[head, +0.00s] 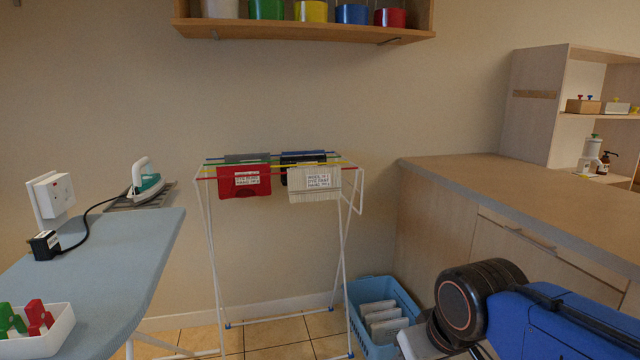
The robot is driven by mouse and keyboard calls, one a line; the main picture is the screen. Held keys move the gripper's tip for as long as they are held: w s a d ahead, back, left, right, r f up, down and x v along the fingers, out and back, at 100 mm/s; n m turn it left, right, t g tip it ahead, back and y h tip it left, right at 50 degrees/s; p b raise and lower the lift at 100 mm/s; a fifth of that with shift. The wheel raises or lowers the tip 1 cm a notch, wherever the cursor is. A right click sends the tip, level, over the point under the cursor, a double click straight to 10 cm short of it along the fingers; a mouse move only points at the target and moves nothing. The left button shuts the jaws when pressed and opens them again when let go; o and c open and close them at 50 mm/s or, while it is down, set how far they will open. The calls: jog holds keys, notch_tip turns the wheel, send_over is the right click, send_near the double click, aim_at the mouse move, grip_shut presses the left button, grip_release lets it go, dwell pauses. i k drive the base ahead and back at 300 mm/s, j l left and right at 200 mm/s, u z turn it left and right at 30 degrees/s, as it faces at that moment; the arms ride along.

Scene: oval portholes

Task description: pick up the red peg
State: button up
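The red peg (38,316) sits in a small white tray (52,342) at the lower left, on the near end of the ironing board. It stands partly above the tray rim, and its lower part is hidden by the tray. A green peg (12,318) is just left of it in the same tray. My arm shows at the lower right, far from the tray. My gripper is not in view.
The blue ironing board (125,250) carries an iron (146,180) and a black plug block with a cord (45,245). A drying rack (212,260) with cloths stands in the middle. A blue basket (412,290) and wooden counter (500,190) are at right.

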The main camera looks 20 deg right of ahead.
aim_at(36, 314)
jog(key=u, duration=1.4)
